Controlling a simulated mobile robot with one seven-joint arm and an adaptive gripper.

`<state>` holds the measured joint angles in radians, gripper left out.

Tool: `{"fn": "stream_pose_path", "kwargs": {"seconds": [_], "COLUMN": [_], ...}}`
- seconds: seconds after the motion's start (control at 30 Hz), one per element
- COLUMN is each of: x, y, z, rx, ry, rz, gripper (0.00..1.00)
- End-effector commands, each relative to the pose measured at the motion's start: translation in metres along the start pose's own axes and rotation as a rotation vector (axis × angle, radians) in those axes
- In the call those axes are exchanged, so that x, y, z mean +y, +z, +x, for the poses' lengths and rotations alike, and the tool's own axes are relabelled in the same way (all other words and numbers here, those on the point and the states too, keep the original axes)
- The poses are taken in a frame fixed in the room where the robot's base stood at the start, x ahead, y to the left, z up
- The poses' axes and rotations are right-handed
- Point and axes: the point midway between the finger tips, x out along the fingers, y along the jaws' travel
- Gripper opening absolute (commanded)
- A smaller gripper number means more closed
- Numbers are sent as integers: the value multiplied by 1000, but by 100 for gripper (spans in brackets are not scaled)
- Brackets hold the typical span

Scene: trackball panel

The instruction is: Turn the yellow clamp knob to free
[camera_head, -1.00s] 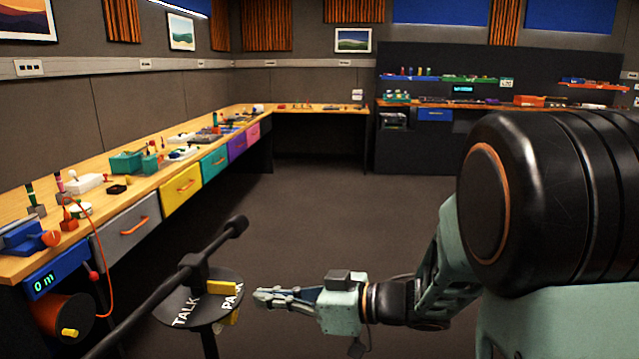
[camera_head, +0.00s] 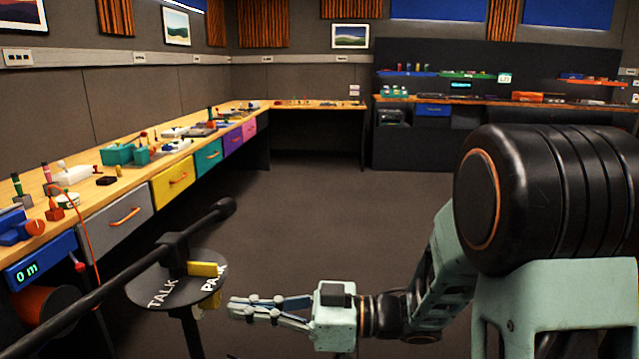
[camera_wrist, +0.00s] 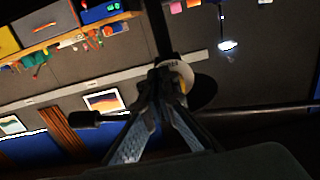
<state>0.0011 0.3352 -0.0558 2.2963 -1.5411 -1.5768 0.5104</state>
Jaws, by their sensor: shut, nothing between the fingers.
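A dark round plate (camera_head: 160,291) on a stand carries the white words TALK and PARK. A yellow bar (camera_head: 206,269) sits on top of the plate, near PARK, beside the clamp on a black boom. A second yellow piece (camera_head: 211,300) shows below the plate's right edge. I cannot tell which yellow part is the knob itself. My gripper (camera_head: 232,308) is shut and empty, just right of the lower yellow piece, pointing left. In the wrist view, my fingertips (camera_wrist: 157,78) are together beside the plate, with a small yellow bit (camera_wrist: 183,87) at their right. Contact is unclear.
The black boom (camera_head: 110,285) slants across the lower left. A long bench with coloured drawers (camera_head: 175,181) runs along the left wall, with a blue 0 m display (camera_head: 40,264) at its near end. The floor (camera_head: 310,215) behind my gripper is clear.

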Motion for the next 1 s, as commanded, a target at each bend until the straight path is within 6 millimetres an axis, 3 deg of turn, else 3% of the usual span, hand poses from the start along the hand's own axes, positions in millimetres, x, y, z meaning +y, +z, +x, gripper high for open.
{"fn": "stream_pose_path", "kwargs": {"seconds": [0.3,1.0], "x": [0,-2], "y": [0,-2], "z": [18,20], "rx": [-1,-1], "ry": [0,-5], "rz": [0,0], "gripper": [0,0]}}
